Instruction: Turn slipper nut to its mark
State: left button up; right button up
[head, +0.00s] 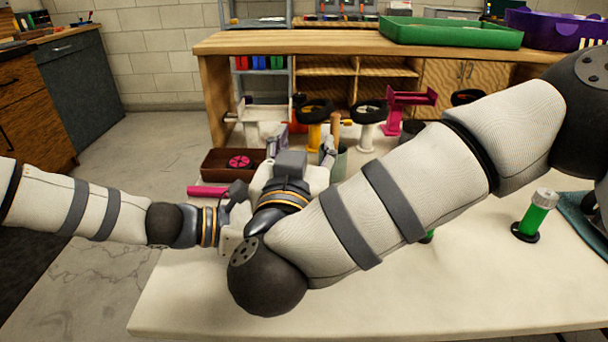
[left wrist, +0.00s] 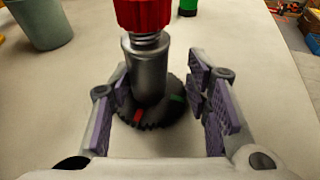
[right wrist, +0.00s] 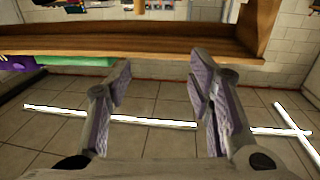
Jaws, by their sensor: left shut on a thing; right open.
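In the left wrist view a grey metal cylinder (left wrist: 150,70) stands upright with a threaded or spring part above it. A ribbed red piece (left wrist: 144,12) tops it, cut off by the frame. At its base is a dark toothed gear (left wrist: 155,120) with a red mark (left wrist: 138,117) and a green mark (left wrist: 177,99). My left gripper (left wrist: 158,88) has its purple pads on both sides of the gear, closed on it. In the head view my right arm hides this assembly. My right gripper (head: 303,145) is open and empty there, and its fingers (right wrist: 158,80) stand apart in its wrist view.
A green part with a grey cap (head: 535,215) stands at the right of the white table (head: 480,290). A brown tray (head: 218,165) holds a pink wheel, with a pink handle (head: 207,190) in front. Several stands and a wooden workbench (head: 300,42) are behind. The front table area is clear.

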jog(key=shift+r, duration=0.45)
jog(key=shift+s+d+f+y, duration=0.1)
jog(key=shift+s+f+y, duration=0.1)
jog(key=shift+f+y, duration=0.15)
jog(key=s+d+f+n+y, duration=0.1)
jog(key=s+f+n+y, duration=0.1)
jog(key=s+f+y, duration=0.1)
jog(key=s+d+f+n+y, duration=0.1)
jog(key=s+f+n+y, duration=0.1)
jog(key=s+f, duration=0.1)
jog(key=s+d+f+n+g+y, duration=0.1)
jog(key=s+d+f+n+y, duration=0.1)
jog(key=s+f+y, duration=0.1)
jog(key=shift+s+d+f+y, duration=0.1)
jog(key=shift+s+y, duration=0.1)
jog(key=shift+s, duration=0.15)
jog(key=shift+s+f+y, duration=0.1)
jog(key=shift+s+y, duration=0.05)
jog(key=shift+s, duration=0.15)
jog(key=x, duration=1)
jog(key=shift+w+f, duration=0.1)
jog(key=shift+w, duration=0.05)
jog(key=shift+w+a, duration=0.35)
jog(key=shift+w, duration=0.2)
grip_shut()
